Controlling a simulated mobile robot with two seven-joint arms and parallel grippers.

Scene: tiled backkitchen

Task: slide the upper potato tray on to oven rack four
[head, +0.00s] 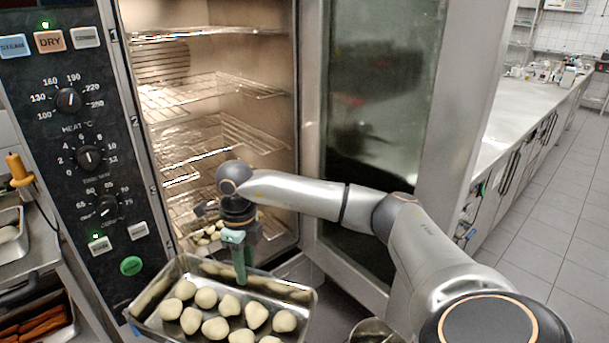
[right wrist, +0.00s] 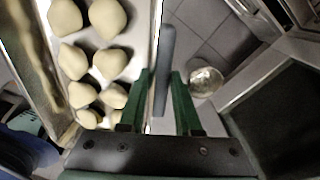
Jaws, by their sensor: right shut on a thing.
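A steel tray of pale peeled potatoes (head: 212,268) is in front of the open oven in the head view, at the bottom. It also fills the left of the right wrist view (right wrist: 143,35). My right gripper (head: 240,268) reaches down to the tray's oven-side edge. Its green fingers (right wrist: 161,100) are shut on the tray's rim in the right wrist view. The oven (head: 215,60) has several wire racks (head: 215,90) one above another. My left gripper is not in view.
The oven door (head: 385,100) stands open to the right, behind my right arm. The control panel (head: 75,130) is left of the opening. A metal bowl (head: 373,331) is low beside the tray. A side stand with trays (head: 40,318) is at far left.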

